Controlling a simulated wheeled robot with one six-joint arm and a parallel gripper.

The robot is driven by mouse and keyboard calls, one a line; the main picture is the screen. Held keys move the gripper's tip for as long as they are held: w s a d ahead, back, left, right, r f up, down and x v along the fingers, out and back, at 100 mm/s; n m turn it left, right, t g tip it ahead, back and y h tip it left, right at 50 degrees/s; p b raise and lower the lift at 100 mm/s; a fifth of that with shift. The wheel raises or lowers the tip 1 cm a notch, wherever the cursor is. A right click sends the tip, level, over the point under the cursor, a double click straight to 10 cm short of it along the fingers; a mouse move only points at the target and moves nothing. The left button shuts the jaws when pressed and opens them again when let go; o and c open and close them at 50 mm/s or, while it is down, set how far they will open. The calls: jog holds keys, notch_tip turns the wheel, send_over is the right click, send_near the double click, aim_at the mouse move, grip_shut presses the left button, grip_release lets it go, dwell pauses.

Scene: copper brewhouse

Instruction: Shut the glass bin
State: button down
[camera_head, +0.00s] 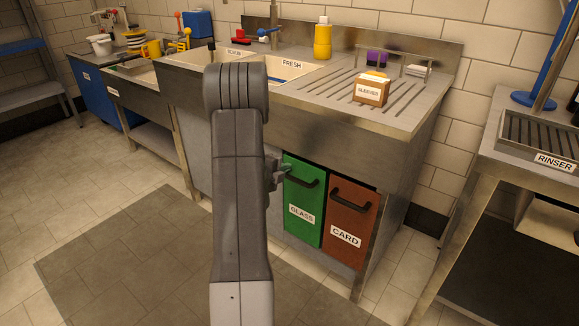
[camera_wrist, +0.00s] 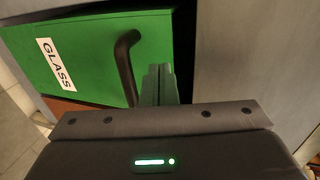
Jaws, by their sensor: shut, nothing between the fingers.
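The glass bin (camera_head: 304,204) has a green front with a white GLASS label and a dark bar handle (camera_head: 301,178). It sits under the sink counter, left of the brown card bin. A dark gap shows along its top edge; I cannot tell whether it is flush. My gripper (camera_head: 284,171) is at the upper left of the green front, partly hidden by my arm. In the wrist view, the green front (camera_wrist: 95,60) fills the upper left. The shut, empty fingers (camera_wrist: 159,72) are beside the handle (camera_wrist: 125,65); contact with the front is unclear.
The brown card bin (camera_head: 350,222) stands directly right. The steel counter (camera_head: 350,125) overhangs both bins and carries a sleeves box (camera_head: 371,91) and a yellow bottle (camera_head: 322,40). A rinser table (camera_head: 540,165) stands at the right. The floor mat (camera_head: 130,255) in front is clear.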

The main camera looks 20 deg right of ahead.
jog(key=p+v, duration=0.2)
jog(key=v, duration=0.9)
jog(key=shift+f, duration=0.15)
